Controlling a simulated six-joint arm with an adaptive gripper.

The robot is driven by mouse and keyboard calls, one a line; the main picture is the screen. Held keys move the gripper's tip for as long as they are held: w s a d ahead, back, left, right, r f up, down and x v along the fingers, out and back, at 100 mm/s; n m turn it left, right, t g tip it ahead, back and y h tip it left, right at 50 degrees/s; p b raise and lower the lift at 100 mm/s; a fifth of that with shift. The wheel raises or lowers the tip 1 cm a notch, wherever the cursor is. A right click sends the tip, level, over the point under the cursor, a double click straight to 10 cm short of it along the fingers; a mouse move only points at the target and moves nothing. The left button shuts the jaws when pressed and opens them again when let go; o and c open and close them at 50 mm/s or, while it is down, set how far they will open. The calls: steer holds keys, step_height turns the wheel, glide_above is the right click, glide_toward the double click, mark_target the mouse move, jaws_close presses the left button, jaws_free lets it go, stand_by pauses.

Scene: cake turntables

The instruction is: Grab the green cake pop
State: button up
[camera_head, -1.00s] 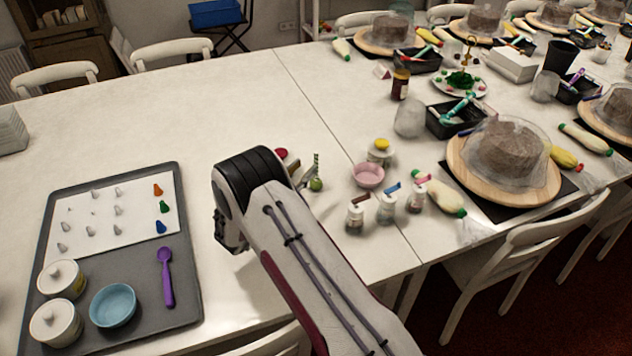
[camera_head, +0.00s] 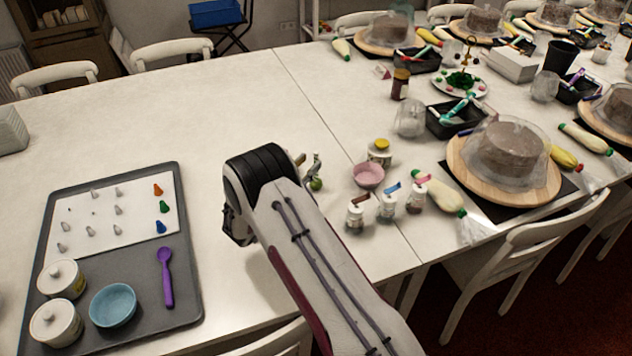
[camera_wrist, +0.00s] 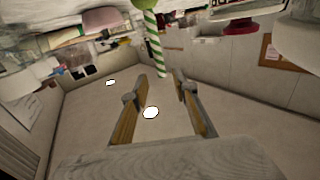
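The green cake pop (camera_head: 316,184) stands ball-down on the table in the head view, its green-and-white striped stick pointing up. In the wrist view the stick (camera_wrist: 154,42) runs down from the green ball (camera_wrist: 146,3), which is cut off at the top edge. My gripper (camera_wrist: 161,76) is open, with nothing held. The stick's free end shows between the fingertips in the picture; I cannot tell whether it is level with them or beyond. In the head view my gripper (camera_head: 304,160) is just left of the stick, mostly hidden behind my arm.
A pink bowl (camera_head: 368,175), a yellow-topped jar (camera_head: 379,153) and several small bottles (camera_head: 387,207) stand right of the pop. A red object (camera_wrist: 238,27) shows in the wrist view. A grey tray (camera_head: 190,275) lies left. The table behind is clear.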

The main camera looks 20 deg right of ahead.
mark_target(315, 155)
steer(key=shift+r+x, duration=0.15)
steer(key=shift+x, duration=1.15)
steer(key=shift+r+x, duration=0.15)
steer(key=shift+x, duration=1.15)
steer(key=shift+w+a, duration=0.1)
jaws_close()
